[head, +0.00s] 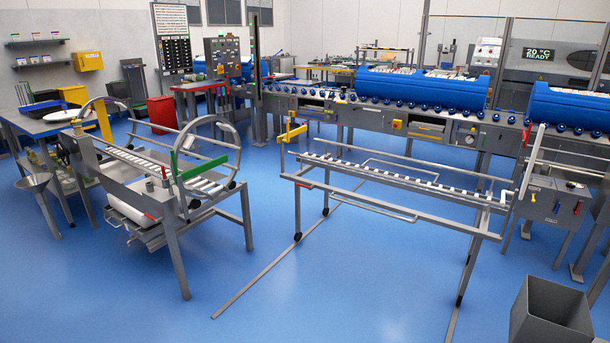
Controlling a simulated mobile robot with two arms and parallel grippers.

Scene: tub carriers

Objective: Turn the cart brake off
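A grey metal cart (370,205) with a roller top and dark wheels stands on floor rails right of the middle. A yellow lever-like part (291,132) rises on a post at its far left end; I cannot tell whether this is the brake or how it is set. At its right end is a grey box (548,198) with small knobs, a red-tipped part and a pale upright bar. I cannot tell whether the box belongs to the cart. Neither of my grippers is in view.
A roller stand (196,172) with hoops and a green bar is at left. Floor rails (280,270) run under the cart. A conveyor (425,125) with blue tubs (420,86) lies behind. A grey bin (550,312) is at lower right. Blue floor between stand and cart is clear.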

